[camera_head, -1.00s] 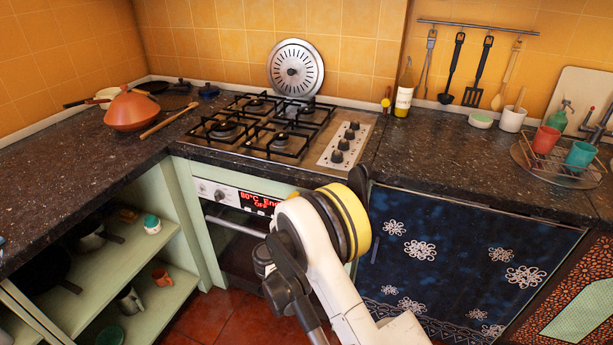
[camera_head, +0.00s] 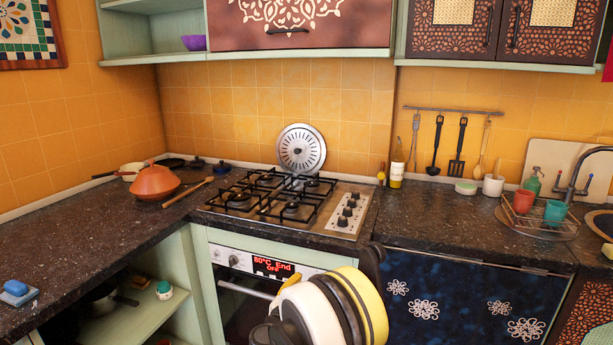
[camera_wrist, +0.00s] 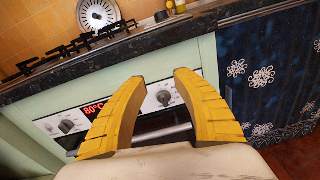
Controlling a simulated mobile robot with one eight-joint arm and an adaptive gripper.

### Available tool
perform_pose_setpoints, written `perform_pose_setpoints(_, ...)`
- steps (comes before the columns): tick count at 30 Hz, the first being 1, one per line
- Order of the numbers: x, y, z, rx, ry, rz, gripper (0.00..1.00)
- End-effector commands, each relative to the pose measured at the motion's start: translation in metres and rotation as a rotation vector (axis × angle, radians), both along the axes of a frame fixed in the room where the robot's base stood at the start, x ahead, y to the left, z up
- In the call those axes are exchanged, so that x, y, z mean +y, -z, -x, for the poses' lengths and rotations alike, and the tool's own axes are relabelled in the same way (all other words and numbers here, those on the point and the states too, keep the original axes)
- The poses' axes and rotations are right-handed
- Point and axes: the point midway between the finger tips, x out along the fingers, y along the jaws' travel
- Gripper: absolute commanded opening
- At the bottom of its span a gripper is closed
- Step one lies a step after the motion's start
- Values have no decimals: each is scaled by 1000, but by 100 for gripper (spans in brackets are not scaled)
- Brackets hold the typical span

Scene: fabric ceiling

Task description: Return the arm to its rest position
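My gripper (camera_wrist: 160,88) shows in the wrist view as two yellow ribbed fingers, spread apart with nothing between them. It points toward the front of the oven (camera_wrist: 160,95) below the counter edge. In the head view my white and yellow arm fills the bottom middle, in front of the oven (camera_head: 262,266). A small yellow piece of the gripper shows at the arm's left side there; most of the gripper is hidden behind the arm.
The dark counter (camera_head: 90,240) carries a gas hob (camera_head: 270,205), an orange tagine (camera_head: 155,183) and a dish rack (camera_head: 540,218) with cups. Open shelves (camera_head: 145,315) stand at left. A blue patterned curtain (camera_head: 455,300) hangs at right. Wall cupboards (camera_head: 300,22) are above.

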Motion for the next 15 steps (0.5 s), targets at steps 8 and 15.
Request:
perform_pose_setpoints(8,-43,-45,4,13,80,-277,35)
perform_pose_setpoints(15,-105,-99,38,5,230,-690,35)
